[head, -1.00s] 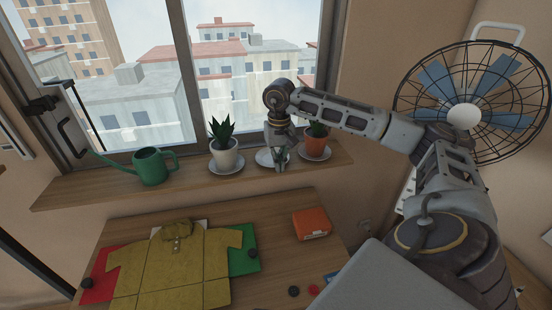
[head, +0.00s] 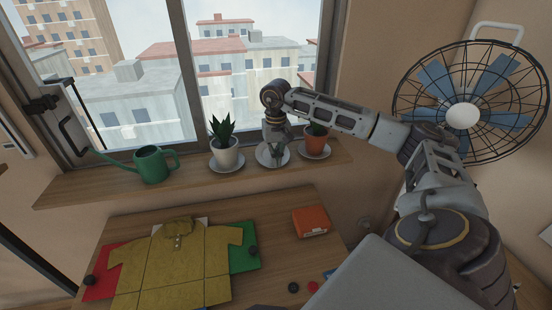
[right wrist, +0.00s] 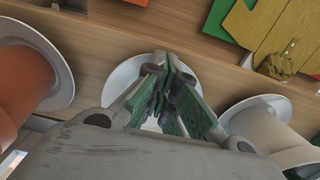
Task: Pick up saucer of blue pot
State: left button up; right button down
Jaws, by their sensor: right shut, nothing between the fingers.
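An empty white saucer (head: 262,160) lies on the window sill between the white pot and the orange pot. No blue pot is in view. My right gripper (head: 274,156) is over this saucer, pointing down, with its fingers shut and empty. In the right wrist view the shut green-padded fingers (right wrist: 168,68) overlap the saucer (right wrist: 124,76) and hide part of it. I cannot tell whether the fingertips touch it. My left gripper is not in view.
A white pot with a plant (head: 226,158) and an orange pot (head: 316,143) stand on saucers close on either side. A green watering can (head: 152,165) is farther left. Below, a table holds a yellow shirt (head: 180,265) and an orange box (head: 310,222).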

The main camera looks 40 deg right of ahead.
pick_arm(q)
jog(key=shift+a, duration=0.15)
pick_arm(e)
jog(key=shift+s, duration=0.1)
pick_arm(q)
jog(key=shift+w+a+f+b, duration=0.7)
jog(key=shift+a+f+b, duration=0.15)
jog(key=shift+b, duration=0.1)
pick_arm(e)
jog(key=s+a, duration=0.2)
jog(key=s, duration=0.3)
jog(key=shift+a, duration=0.4)
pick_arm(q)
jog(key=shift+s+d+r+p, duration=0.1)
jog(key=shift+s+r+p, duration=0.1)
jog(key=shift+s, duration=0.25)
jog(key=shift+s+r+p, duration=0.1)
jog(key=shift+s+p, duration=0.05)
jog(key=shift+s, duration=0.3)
pick_arm(e)
jog(key=shift+r, duration=0.65)
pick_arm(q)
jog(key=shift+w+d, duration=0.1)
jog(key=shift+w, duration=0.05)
